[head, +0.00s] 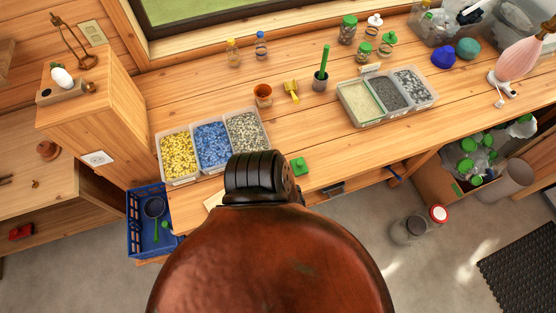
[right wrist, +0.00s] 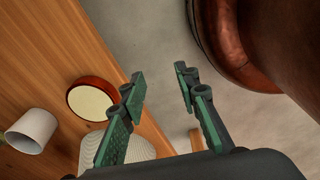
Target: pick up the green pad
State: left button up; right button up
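A small green block-like pad (head: 299,166) lies on the wooden workbench (head: 310,145) near its front edge, in the head view. It sits just right of the black ribbed part of my own body, which covers part of the bench edge. My right gripper (right wrist: 160,88) shows in the right wrist view, with its two green-and-dark fingers spread apart and nothing between them. Grey floor shows beyond the fingers. The pad is not visible in that view. Neither gripper shows in the head view, so my left gripper is out of sight.
Left of the pad is a tray of yellow, blue and grey granules (head: 230,153). A second divided tray (head: 371,117) stands to the right. Behind are a brown pot (head: 263,94), yellow scoop (head: 291,90) and dark cup (head: 320,84).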

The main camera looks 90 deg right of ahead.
aim_at(300, 168)
jog(key=z, duration=3.45)
